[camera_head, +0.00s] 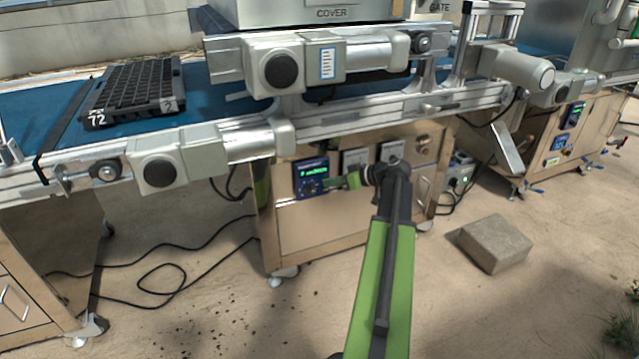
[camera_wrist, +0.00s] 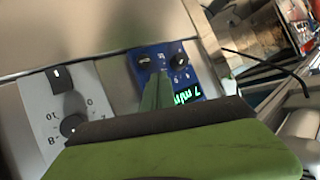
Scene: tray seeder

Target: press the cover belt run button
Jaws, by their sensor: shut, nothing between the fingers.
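The cover unit's drive panel is a small blue box (camera_head: 310,170) with a green lit display, on the front of the metal cabinet under the belt. In the wrist view the blue panel (camera_wrist: 178,62) appears tilted, with dark round knobs or buttons (camera_wrist: 181,59) and green digits. Which of these is the run button I cannot read. My gripper (camera_head: 328,184) is shut and empty, its tips at the lower right of the blue panel. In the wrist view the closed fingers (camera_wrist: 155,92) overlap the panel and hide part of it. Contact cannot be told.
A grey dial plate (camera_wrist: 62,100) is beside the blue panel. Above, the blue belt (camera_head: 40,108) carries a black tray (camera_head: 135,88) marked 72. Motor housings (camera_head: 280,70) jut out over the cabinet. A stone block (camera_head: 492,243) and loose cables (camera_head: 160,280) lie on the ground.

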